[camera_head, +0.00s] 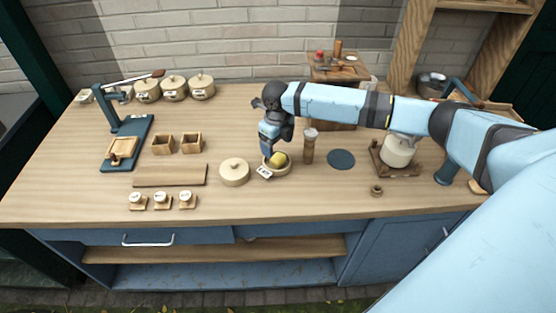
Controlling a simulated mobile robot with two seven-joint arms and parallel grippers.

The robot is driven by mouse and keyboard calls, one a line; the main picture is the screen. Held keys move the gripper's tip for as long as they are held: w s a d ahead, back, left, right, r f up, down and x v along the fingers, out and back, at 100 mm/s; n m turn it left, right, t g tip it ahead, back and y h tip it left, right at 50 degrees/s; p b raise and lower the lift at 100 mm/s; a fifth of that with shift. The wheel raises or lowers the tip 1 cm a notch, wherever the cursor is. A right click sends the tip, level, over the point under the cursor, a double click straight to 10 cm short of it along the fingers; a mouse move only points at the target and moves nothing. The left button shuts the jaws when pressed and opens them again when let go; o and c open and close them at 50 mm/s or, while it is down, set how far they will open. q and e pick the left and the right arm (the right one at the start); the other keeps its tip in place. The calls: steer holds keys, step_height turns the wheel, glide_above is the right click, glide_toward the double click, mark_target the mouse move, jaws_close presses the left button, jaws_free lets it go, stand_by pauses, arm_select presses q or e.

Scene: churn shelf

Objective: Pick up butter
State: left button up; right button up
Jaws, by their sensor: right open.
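The butter (279,159) is a yellow lump in a small round wooden dish (287,171) near the middle of the counter. A small pale tag (264,172) is at the front left of the dish. My right gripper (268,152) points down at the back left of the butter, very close to it. It is open, and nothing shows held in it. Its fingertips are partly hidden, so I cannot tell whether they touch the butter. My left gripper is not in view.
A round lid (234,172) lies left of the dish, and a wooden cylinder (308,148) stands close on its right. A dark round mat (341,159) and a white pot (397,150) are farther right. The counter's front strip is mostly clear.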

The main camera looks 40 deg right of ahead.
mark_target(278, 158)
step_height(278, 158, down, 5)
steer(key=shift+s+d+f+p, duration=0.1)
steer(key=shift+p, duration=0.25)
steer(key=c, duration=1)
